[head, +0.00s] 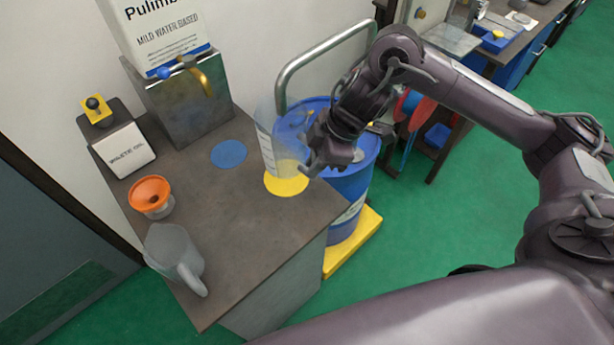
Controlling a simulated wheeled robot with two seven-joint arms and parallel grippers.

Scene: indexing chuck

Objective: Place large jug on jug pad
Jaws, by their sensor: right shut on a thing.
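A tall clear jug (268,143) with scale marks on its side stands upright at the right edge of the grey bench, over a yellow round pad (285,188). Its base overlaps the pad in the picture; I cannot tell whether it touches it. My right gripper (312,165) is shut on the jug from the right, and its wrist hides part of the jug. A blue round pad (229,153) lies bare on the bench to the left. A smaller grey jug (172,249) with a handle sits at the bench's front left. My left gripper is not in view.
The bench's front middle is clear.

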